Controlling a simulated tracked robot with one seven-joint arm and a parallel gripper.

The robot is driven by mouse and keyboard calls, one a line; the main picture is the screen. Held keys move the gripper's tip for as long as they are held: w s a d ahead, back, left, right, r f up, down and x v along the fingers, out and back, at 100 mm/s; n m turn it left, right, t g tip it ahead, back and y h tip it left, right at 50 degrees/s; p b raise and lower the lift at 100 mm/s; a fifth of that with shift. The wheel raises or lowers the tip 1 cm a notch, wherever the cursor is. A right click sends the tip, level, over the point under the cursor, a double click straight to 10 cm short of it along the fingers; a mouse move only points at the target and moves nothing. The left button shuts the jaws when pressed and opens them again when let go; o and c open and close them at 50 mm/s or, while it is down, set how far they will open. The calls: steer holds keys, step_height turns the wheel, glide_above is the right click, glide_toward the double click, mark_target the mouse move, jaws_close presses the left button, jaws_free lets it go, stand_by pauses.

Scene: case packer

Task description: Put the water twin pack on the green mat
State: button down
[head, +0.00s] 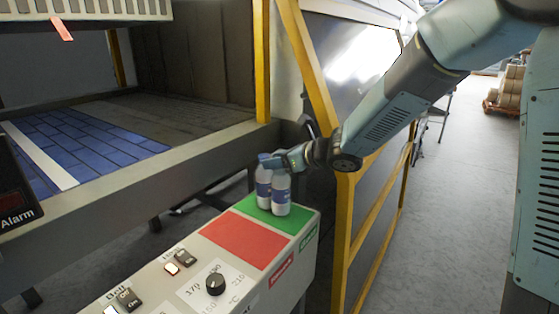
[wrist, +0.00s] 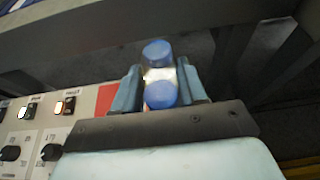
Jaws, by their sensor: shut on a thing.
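The water twin pack (head: 281,194) is two small clear bottles with blue caps and labels, side by side and upright. In the head view its base appears over the green mat (head: 304,217); I cannot tell whether it touches the mat or hangs just above. My gripper (head: 279,163) is at the top of the pack and shut on it. The mat is hidden in the wrist view.
A red mat (head: 243,239) lies beside the green one on the grey control panel, with a knob (head: 215,284) and switches (head: 184,258) further left. A yellow frame post (head: 343,235) stands close to the right. The blue conveyor (head: 75,150) is behind at left.

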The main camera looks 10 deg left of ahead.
steer(key=shift+f, duration=0.4)
stand_by(0.4)
steer(key=c, duration=0.5)
jaws_free()
steer(key=shift+c, duration=0.2)
steer(key=shift+d, duration=0.1)
steer(key=v, duration=1.3)
steer(key=shift+s+d, duration=0.15)
steer(key=shift+s, duration=0.1)
steer(key=shift+d+r, duration=0.1)
steer(key=shift+r, duration=0.05)
steer(key=v, duration=0.7)
steer(key=shift+s+d+r, duration=0.15)
steer(key=shift+s+d, duration=0.05)
steer(key=shift+d, duration=0.15)
steer(key=shift+r, duration=0.1)
